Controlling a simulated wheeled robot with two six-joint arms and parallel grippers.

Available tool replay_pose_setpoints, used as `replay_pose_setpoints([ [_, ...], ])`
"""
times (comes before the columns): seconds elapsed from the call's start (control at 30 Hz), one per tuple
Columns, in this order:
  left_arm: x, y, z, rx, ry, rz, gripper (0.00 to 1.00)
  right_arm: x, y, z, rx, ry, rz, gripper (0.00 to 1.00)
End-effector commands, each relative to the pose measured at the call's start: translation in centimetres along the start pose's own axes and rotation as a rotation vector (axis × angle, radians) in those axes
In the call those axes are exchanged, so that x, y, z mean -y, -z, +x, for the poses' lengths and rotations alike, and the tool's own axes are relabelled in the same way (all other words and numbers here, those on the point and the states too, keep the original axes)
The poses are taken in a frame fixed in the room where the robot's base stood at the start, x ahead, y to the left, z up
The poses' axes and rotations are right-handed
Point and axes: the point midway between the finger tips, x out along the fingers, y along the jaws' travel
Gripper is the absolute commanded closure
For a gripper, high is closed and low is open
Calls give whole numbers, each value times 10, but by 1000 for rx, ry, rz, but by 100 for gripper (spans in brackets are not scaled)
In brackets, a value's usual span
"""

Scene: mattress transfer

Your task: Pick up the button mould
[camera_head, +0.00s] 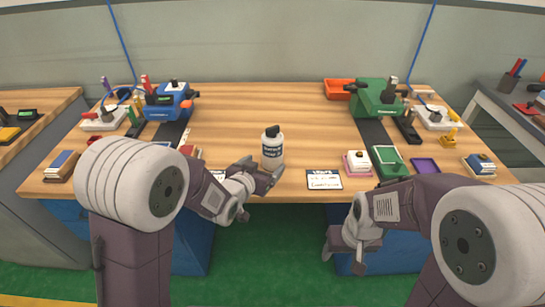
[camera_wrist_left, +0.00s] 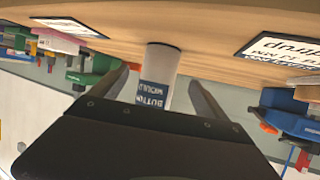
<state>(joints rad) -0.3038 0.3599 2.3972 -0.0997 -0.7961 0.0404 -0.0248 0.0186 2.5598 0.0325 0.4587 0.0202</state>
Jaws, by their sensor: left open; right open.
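The button mould appears as a white bottle (camera_head: 272,152) with a dark cap and a dark label, standing upright near the table's front edge. In the left wrist view, which is upside down, the bottle (camera_wrist_left: 161,65) shows between the fingers, its label partly reading "BUTTON". My left gripper (camera_head: 265,174) is open at the bottle's front, its fingers pointing toward it. In the left wrist view the open fingers (camera_wrist_left: 161,80) lie on either side of the bottle; contact cannot be told. My right gripper (camera_head: 345,254) is open and empty, low in front of the table edge.
A white label card (camera_head: 324,180) lies right of the bottle. A blue machine (camera_head: 168,102) stands at left and a green machine (camera_head: 377,97) at right, each with a dark strip before it. Stacked pads and small trays line the front corners. The table (camera_head: 250,110) behind the bottle is clear.

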Motion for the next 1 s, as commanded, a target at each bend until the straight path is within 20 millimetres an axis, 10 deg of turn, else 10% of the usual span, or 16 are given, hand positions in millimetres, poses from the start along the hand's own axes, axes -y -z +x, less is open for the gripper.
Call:
replay_pose_setpoints([
  [0.83,0,1,77,1,1,0,14,0,-1,8,1,0,0,38],
  [1.0,0,1,77,1,1,0,59,0,-1,8,1,0,0,38],
])
